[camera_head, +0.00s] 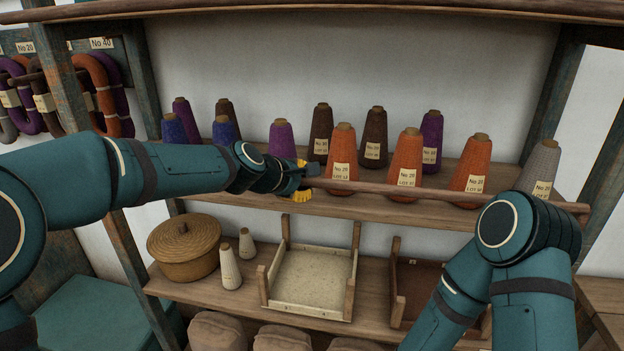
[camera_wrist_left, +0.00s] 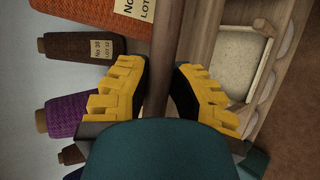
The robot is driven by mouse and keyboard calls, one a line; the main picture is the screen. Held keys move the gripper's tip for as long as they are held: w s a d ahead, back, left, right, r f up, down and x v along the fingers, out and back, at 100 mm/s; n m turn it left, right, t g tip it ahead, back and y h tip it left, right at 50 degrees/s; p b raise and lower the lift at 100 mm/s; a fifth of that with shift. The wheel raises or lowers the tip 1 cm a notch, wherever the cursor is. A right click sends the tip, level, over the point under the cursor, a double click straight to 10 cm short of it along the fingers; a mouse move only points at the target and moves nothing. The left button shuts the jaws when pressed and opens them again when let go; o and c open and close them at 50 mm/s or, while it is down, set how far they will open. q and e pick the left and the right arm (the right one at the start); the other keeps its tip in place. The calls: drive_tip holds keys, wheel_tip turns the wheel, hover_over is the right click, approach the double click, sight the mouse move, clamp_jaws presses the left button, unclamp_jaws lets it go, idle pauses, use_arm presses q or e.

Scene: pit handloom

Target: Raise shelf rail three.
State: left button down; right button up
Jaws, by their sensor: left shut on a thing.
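The shelf rail (camera_head: 400,190) is a thin brown wooden bar along the front of the upper shelf, before the yarn cones. My left gripper (camera_head: 300,182) is at the rail's left part, its yellow fingers shut on the bar. In the left wrist view the rail (camera_wrist_left: 161,65) runs between the two yellow fingers (camera_wrist_left: 158,95). The rail's right end (camera_head: 582,208) shows past my right arm, near the right post. My right arm shows at the lower right, but its gripper is out of view.
Orange cones (camera_head: 405,165), a grey cone (camera_head: 540,168) and several purple, blue and brown cones stand on the upper shelf (camera_head: 385,208) close behind the rail. Below are a lidded basket (camera_head: 184,250), two small pale cones, a pale tray (camera_head: 312,280) and a dark tray (camera_head: 418,282).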

use_arm(q)
drive_tip(key=shift+w+d+r+g+p, duration=0.1)
drive_tip(key=shift+w+r+g+p, duration=0.1)
drive_tip(key=shift+w+g+p, duration=0.1)
drive_tip(key=shift+y, duration=0.3)
idle(0.3)
drive_tip(key=c, duration=0.8)
unclamp_jaws()
drive_tip(key=shift+w+f, duration=0.1)
drive_tip(key=shift+w+d+f, duration=0.1)
drive_tip(key=shift+w, duration=0.1)
drive_tip(key=shift+s, duration=0.2)
drive_tip(key=v, duration=1.2)
drive_tip(key=shift+w, duration=0.2)
